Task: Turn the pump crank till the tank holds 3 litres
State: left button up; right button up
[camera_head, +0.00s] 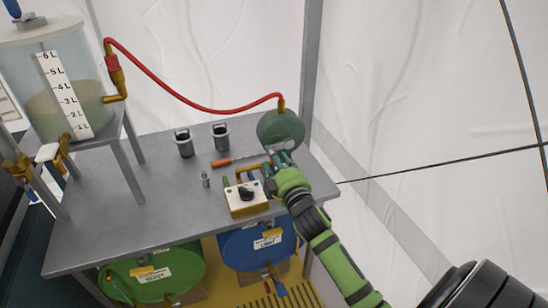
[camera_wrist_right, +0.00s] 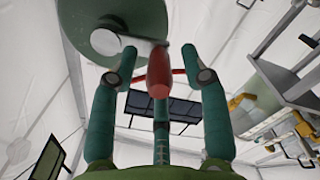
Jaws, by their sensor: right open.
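The clear tank (camera_head: 40,70) stands on a raised stand at the left, with a white litre scale (camera_head: 66,95) on its front. The round green pump (camera_head: 281,128) is at the table's far right corner and also shows in the right wrist view (camera_wrist_right: 95,22). My right gripper (camera_head: 279,154) is open just in front of it. In the right wrist view the crank's red handle (camera_wrist_right: 158,78) sits between the spread fingers (camera_wrist_right: 158,58). My left gripper is out of view.
A red hose (camera_head: 190,104) arches from the tank's brass elbow to the pump. On the grey table (camera_head: 120,235) are two metal cups (camera_head: 184,146), a screwdriver (camera_head: 222,162) and a switch box (camera_head: 246,203) close to my right gripper. Green and blue barrels (camera_head: 155,278) are below.

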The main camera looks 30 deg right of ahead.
jog(key=shift+w+d, duration=0.1)
jog(key=shift+w, duration=0.25)
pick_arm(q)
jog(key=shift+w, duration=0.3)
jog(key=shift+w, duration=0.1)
pick_arm(e)
grip_shut()
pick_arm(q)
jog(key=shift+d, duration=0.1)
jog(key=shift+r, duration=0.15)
pick_arm(e)
jog(key=shift+r, duration=0.1)
